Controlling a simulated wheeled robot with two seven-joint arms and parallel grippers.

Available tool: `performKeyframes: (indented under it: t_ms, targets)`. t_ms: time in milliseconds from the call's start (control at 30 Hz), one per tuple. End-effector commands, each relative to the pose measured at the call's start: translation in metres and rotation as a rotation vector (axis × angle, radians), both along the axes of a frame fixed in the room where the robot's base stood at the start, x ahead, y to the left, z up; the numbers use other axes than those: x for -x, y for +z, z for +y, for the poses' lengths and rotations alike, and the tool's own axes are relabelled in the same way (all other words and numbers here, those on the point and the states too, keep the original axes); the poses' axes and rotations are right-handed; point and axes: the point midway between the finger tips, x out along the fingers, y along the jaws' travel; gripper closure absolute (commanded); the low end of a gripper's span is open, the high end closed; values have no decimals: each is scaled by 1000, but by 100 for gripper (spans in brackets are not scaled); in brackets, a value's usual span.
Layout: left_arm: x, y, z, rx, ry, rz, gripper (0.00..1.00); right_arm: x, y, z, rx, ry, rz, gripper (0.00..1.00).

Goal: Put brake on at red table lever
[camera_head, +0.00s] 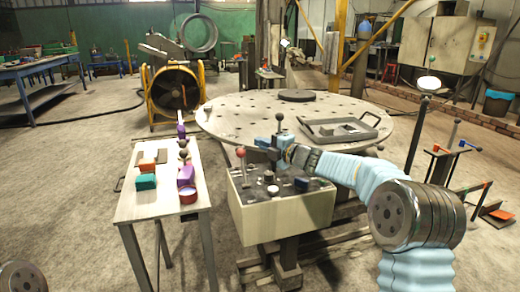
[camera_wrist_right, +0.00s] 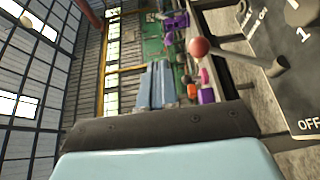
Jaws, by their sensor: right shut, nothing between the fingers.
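A lever with a red ball knob (camera_head: 240,152) stands nearly upright at the left of the control box (camera_head: 282,216). In the right wrist view its red ball (camera_wrist_right: 199,47) tops a grey rod that slants down to the right, beside a black panel (camera_wrist_right: 298,85) marked "OFF" and "1". My right gripper (camera_head: 266,143) is just right of the red knob, above the box top, shut and empty, apart from the knob as far as I can tell. My left gripper is not in view.
A black-knobbed lever (camera_head: 279,118) rises close behind my right gripper. A round perforated table (camera_head: 230,118) stands behind the box. A side table (camera_head: 135,207) with coloured blocks is to the left. Levers on a stand (camera_head: 455,150) are at the right.

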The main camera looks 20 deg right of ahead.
Motion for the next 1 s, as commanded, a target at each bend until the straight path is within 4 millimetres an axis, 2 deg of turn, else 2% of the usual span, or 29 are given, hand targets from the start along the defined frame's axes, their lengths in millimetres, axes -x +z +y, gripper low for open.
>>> performKeyframes:
  t_ms: [200,400,1000]
  targets:
    - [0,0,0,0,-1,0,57,28,23,-21,1,-2,-3,100]
    - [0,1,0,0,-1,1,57,45,37,-34,0,-3,-1,100]
    - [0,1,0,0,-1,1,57,49,40,-37,0,-1,0,100]
